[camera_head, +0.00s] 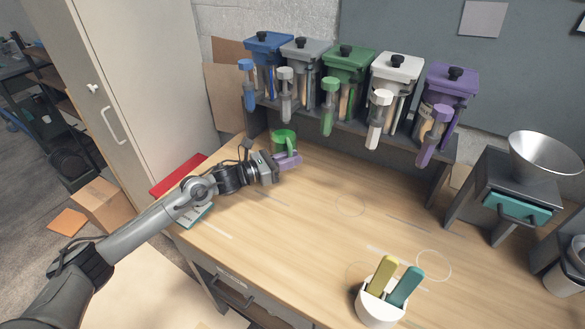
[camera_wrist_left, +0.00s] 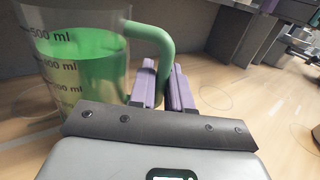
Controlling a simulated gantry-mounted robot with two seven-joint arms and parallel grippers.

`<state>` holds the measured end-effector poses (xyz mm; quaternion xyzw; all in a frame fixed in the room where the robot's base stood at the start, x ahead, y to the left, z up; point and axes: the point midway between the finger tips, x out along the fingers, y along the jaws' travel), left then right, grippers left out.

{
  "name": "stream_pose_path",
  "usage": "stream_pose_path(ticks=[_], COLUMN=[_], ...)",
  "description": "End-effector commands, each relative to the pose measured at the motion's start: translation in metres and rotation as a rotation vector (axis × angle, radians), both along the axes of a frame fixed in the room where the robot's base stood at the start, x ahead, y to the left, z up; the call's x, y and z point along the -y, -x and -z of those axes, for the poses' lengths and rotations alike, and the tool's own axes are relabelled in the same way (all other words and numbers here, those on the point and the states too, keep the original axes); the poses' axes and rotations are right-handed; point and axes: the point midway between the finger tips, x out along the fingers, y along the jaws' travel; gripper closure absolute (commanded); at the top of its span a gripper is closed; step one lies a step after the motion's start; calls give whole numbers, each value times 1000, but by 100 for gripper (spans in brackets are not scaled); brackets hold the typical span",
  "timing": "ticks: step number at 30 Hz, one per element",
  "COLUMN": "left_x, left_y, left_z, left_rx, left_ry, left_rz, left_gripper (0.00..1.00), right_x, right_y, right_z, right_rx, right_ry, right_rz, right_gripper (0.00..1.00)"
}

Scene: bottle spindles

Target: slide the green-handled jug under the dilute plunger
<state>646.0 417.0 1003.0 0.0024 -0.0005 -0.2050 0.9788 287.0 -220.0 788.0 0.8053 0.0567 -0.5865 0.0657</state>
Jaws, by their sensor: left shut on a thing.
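The green-handled jug (camera_head: 281,137) stands upright on the bench near the left end of the dispenser shelf. In the left wrist view the clear measuring jug (camera_wrist_left: 75,60) has volume marks and green liquid inside. My left gripper (camera_head: 289,160), with purple fingers, is shut on its green handle, which also shows in the wrist view (camera_wrist_left: 158,42). Five-coloured dispensers carry plungers: blue (camera_head: 248,86), grey (camera_head: 286,95), green (camera_head: 328,106), white (camera_head: 377,119) and purple (camera_head: 435,138). The jug appears below the grey plunger in the head view. I cannot read which is dilute.
A red tray (camera_head: 180,174) lies at the bench's left edge. A white cup (camera_head: 381,308) with yellow and teal handles stands at the front. A dark stand with a metal funnel (camera_head: 545,155) is at right. The middle of the bench is clear.

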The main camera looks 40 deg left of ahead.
Motion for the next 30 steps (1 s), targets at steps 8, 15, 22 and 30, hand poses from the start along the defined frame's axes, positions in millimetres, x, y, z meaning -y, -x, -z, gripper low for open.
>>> stream_pose_path(ticks=[8, 15, 22, 30], left_x=[3, 3, 3, 3], left_y=[-7, -7, -7, -6], left_z=[8, 32, 32, 37], left_rx=[2, 5, 6, 0], left_ry=[2, 1, -1, 0], left_rz=[1, 1, 1, 2], left_gripper=[100, 100, 100, 70], right_x=[-2, -3, -3, -1], right_y=[0, -1, -1, 0], right_z=[3, 7, 6, 10], right_rx=[0, 1, 1, 0], right_ry=[-7, -11, -11, -4], right_rz=[4, 6, 6, 3], right_gripper=[57, 57, 57, 57])
